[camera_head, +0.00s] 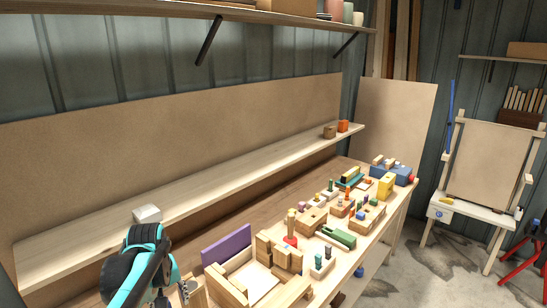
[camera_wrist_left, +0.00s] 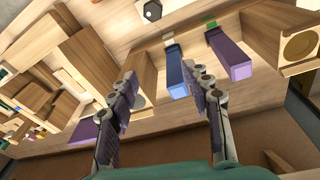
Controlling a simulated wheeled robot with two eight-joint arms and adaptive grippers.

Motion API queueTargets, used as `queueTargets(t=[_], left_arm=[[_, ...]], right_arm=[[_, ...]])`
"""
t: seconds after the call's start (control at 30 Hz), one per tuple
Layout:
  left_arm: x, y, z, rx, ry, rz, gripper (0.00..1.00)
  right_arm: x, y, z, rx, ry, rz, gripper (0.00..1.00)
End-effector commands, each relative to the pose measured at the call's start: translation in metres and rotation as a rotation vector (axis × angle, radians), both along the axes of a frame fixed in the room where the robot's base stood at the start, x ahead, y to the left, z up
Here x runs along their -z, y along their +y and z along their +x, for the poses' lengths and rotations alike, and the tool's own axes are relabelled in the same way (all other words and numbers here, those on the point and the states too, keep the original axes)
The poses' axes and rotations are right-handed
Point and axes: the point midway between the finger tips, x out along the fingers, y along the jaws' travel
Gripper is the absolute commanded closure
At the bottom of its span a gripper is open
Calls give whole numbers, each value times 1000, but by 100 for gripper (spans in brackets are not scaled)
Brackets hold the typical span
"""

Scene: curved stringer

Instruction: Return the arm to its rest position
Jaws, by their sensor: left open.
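My left arm enters the head view at the bottom left, teal and black. Its gripper shows only in part there (camera_head: 192,290), beside wooden pieces at the near end of the bench. In the left wrist view the gripper (camera_wrist_left: 167,77) has its two fingers spread wide apart, with nothing held between them. Beyond the fingertips are a blue bar (camera_wrist_left: 173,74) and a purple bar (camera_wrist_left: 229,55). I cannot tell whether a finger touches anything. My right gripper is in neither view.
The bench (camera_head: 385,232) carries many wooden parts, a purple panel (camera_head: 227,246), a green piece (camera_head: 337,236) and a yellow block (camera_head: 386,185). A ledge (camera_head: 200,190) behind holds a white block (camera_head: 147,214). An easel (camera_head: 490,160) stands right. Floor between is open.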

Motion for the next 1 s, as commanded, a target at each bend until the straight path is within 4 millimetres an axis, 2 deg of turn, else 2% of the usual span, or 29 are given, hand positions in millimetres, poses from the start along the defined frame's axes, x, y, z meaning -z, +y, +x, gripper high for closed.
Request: queueTargets(t=[0.03, 0.2, 0.4, 0.5, 0.7, 1.0], left_arm=[[5, -14, -17, 57, -37, 14, 51], [16, -51, -63, 250, -171, 71, 51], [46, -84, -113, 457, -321, 146, 51], [61, -95, -130, 532, -377, 177, 51], [77, -104, -146, 609, -436, 211, 51], [77, -104, -146, 616, -442, 215, 51]], right_arm=[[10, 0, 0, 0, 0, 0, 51], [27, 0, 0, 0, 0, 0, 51], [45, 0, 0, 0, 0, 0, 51], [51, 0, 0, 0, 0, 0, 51], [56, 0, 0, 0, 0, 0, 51], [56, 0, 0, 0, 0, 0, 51]])
